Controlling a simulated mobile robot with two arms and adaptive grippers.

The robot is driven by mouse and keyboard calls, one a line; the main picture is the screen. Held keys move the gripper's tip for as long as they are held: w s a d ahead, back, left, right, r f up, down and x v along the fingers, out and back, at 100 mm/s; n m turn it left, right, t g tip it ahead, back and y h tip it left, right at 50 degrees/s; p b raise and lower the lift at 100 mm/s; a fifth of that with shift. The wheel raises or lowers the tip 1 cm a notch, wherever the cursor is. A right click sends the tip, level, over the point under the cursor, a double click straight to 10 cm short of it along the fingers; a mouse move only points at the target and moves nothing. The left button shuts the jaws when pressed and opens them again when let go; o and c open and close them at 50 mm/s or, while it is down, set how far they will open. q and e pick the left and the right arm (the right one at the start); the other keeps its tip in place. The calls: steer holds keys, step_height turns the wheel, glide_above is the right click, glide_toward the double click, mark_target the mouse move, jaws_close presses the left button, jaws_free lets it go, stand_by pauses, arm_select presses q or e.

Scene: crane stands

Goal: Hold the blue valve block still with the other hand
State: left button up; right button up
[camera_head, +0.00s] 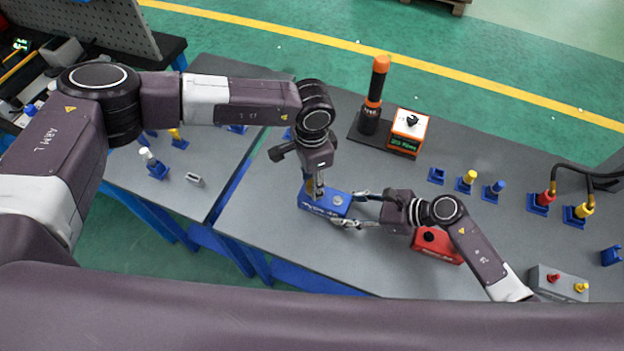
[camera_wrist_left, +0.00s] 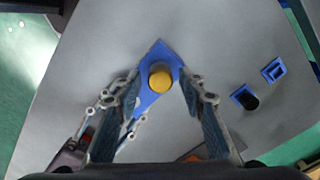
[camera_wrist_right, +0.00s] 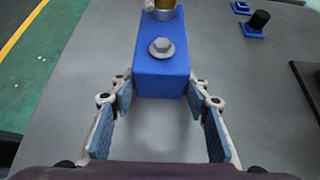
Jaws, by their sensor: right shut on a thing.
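The blue valve block (camera_head: 313,208) lies on the grey table in front of me. My right gripper (camera_head: 348,208) is shut on the block's bolt end, one finger on each side. My left gripper (camera_head: 314,188) points down over the knob end. Its fingers are spread on both sides of the knob, apart from it.
A red box (camera_head: 437,245) with a black knob sits right of the block, beside my right arm. An orange-and-black tool (camera_head: 376,92) and a white-and-orange box (camera_head: 408,130) stand behind. Several small blue holders with plugs line the right. Bare table lies in front of the block.

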arm_select(q)
steer(key=n, duration=0.6)
steer(key=shift+n, duration=0.4)
steer(key=n, duration=1.9)
steer(key=shift+c, duration=0.7)
jaws_close()
steer(key=m, duration=0.4)
steer(key=shift+m, duration=0.6)
